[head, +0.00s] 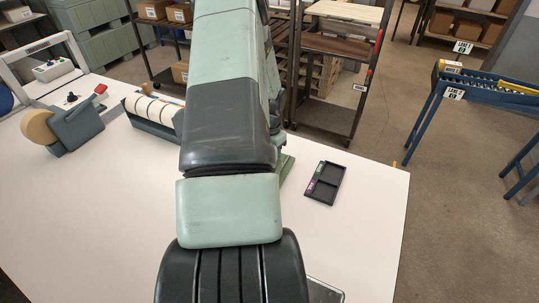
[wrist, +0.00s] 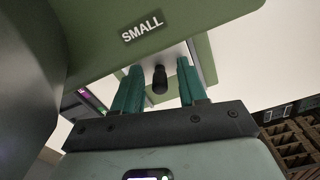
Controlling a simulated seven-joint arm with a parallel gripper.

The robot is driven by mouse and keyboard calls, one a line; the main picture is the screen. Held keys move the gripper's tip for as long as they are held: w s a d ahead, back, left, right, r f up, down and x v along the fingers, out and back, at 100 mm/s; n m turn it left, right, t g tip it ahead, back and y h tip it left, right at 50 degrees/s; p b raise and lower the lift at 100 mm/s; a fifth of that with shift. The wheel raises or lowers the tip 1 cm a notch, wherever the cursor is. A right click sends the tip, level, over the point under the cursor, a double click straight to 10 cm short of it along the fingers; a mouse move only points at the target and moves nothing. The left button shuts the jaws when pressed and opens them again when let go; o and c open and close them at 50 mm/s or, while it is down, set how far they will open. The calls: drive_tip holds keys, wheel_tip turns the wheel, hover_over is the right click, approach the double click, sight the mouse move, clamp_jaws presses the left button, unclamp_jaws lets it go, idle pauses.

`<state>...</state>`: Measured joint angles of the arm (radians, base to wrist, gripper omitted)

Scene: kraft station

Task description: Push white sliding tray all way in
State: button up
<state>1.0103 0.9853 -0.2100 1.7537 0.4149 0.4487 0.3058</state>
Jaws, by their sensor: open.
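In the wrist view a green housing (wrist: 110,38) marked "SMALL" fills the upper part. A pale surface under its edge, which looks like part of the white sliding tray (wrist: 178,52), shows behind my fingers. A black knob (wrist: 160,80) sticks out between the fingers. My gripper (wrist: 157,68) is open, with one green finger on each side of the knob; I cannot tell whether they touch it. How far out the tray is cannot be made out. In the head view my arm hides the gripper and tray; only a sliver of green (head: 286,166) shows beside it.
A black compartment tray (head: 325,183) lies right of my arm on the white table (head: 365,225). A roll dispenser (head: 152,110) and a tape dispenser (head: 70,128) stand at left. The table's right side is mostly clear. A shelf cart (head: 335,85) stands behind.

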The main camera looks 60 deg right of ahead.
wheel_tip(320, 180, up, 11)
idle(0.5)
drive_tip(key=shift+f, duration=0.1)
idle(0.3)
